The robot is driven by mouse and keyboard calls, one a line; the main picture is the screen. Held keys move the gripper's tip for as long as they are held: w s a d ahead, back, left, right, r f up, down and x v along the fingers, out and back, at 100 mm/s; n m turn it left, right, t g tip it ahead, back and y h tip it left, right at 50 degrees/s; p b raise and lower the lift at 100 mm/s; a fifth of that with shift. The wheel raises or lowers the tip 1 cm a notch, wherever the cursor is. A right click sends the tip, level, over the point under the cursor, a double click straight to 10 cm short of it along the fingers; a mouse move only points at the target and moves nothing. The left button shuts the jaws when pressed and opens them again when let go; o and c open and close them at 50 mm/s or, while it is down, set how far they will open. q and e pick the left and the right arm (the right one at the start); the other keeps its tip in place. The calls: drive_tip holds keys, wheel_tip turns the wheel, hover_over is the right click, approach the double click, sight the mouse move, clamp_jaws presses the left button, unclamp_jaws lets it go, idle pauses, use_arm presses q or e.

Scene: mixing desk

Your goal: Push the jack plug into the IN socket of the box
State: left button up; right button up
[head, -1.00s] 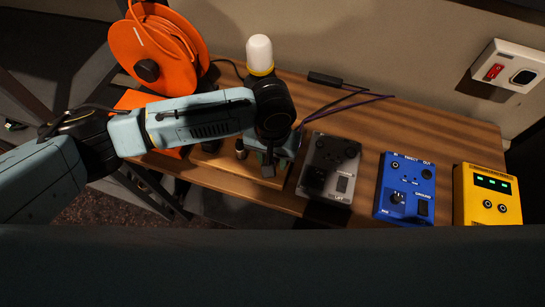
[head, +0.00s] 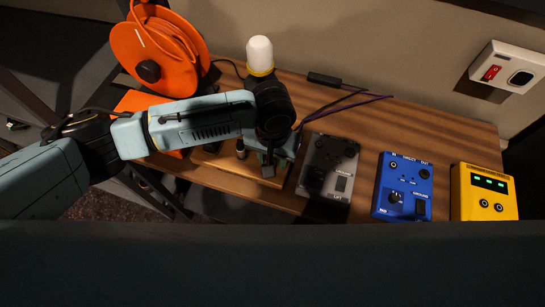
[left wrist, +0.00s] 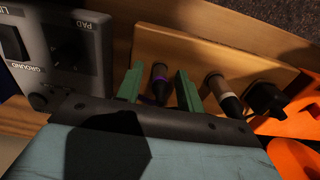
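My left gripper (left wrist: 158,88) shows in the left wrist view with its two green fingers apart. A dark plug with a purple band (left wrist: 160,82) stands between them, with gaps visible beside it. In the head view my left gripper (head: 268,160) is low over the wooden holder (head: 232,165), its fingertips mostly hidden by the arm. The blue box (head: 403,188) carries an IN label with a socket (head: 393,165) at its upper left. A grey box (head: 328,166) stands nearer the gripper and also shows in the left wrist view (left wrist: 55,45). My right gripper is out of view.
A plug with a pale barrel (left wrist: 222,92) and a black connector (left wrist: 265,98) are right beside the gripper. A white-topped lamp (head: 260,55), orange cable reel (head: 158,45) and purple cable (head: 345,103) lie behind. A yellow box (head: 484,192) is at the right.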

use_arm(q)
clamp_jaws()
idle(0.3)
drive_tip(key=shift+r, duration=0.1)
drive_tip(key=shift+r+p, duration=2.95)
drive_tip(key=shift+p, duration=1.1)
